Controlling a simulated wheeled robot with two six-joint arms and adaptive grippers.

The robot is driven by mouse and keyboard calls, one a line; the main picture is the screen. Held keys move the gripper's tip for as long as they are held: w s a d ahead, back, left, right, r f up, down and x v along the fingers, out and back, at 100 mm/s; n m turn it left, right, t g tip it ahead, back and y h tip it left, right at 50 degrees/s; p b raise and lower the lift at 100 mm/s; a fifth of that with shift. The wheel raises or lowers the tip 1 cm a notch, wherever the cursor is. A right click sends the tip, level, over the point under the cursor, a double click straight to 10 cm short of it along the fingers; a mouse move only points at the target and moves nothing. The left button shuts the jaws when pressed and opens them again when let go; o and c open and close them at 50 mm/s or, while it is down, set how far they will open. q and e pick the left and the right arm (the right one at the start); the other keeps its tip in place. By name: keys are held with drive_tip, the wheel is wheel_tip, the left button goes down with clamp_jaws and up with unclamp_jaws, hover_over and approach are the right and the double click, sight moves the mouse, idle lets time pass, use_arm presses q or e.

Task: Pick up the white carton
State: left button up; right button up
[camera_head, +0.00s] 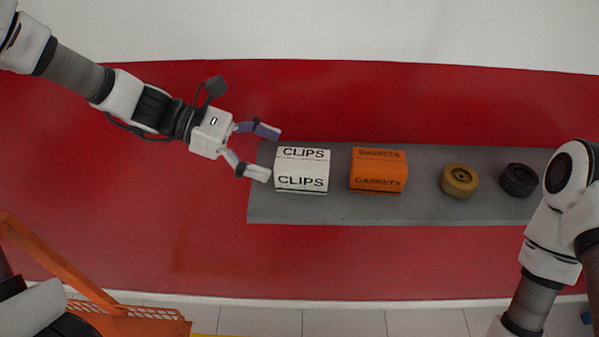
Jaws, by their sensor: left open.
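The white carton (302,170), printed "CLIPS" in black on two faces, sits at the left end of a grey shelf or mat (340,211). My left gripper (268,153) comes in from the left with its two fingers spread. Its fingertips are at the carton's left edge in the picture, one by the upper left corner and one by the left side. Nothing is between the fingers. I cannot tell whether they touch the carton or how high they are above the surface. My right arm shows at the right edge, but its gripper is out of view.
An orange carton (378,171) marked "GASKETS" stands just right of the white one, with a small gap. A yellow-brown round part (459,180) and a black round part (519,179) sit further right. An orange frame (130,323) is at the lower left.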

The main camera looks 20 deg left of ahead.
sight(302, 165)
use_arm(q)
drive_tip(key=shift+w+d+f, duration=0.2)
drive_tip(key=shift+d+f, duration=0.15)
drive_tip(key=shift+f, duration=0.05)
drive_tip(key=p+x, duration=0.1)
drive_tip(key=x, duration=0.5)
drive_tip(key=shift+w+a, duration=0.1)
drive_tip(key=shift+w, duration=0.05)
drive_tip(key=shift+c, duration=0.7)
drive_tip(key=shift+a, duration=0.1)
drive_tip(key=c, duration=1.1)
drive_tip(key=shift+c, duration=1)
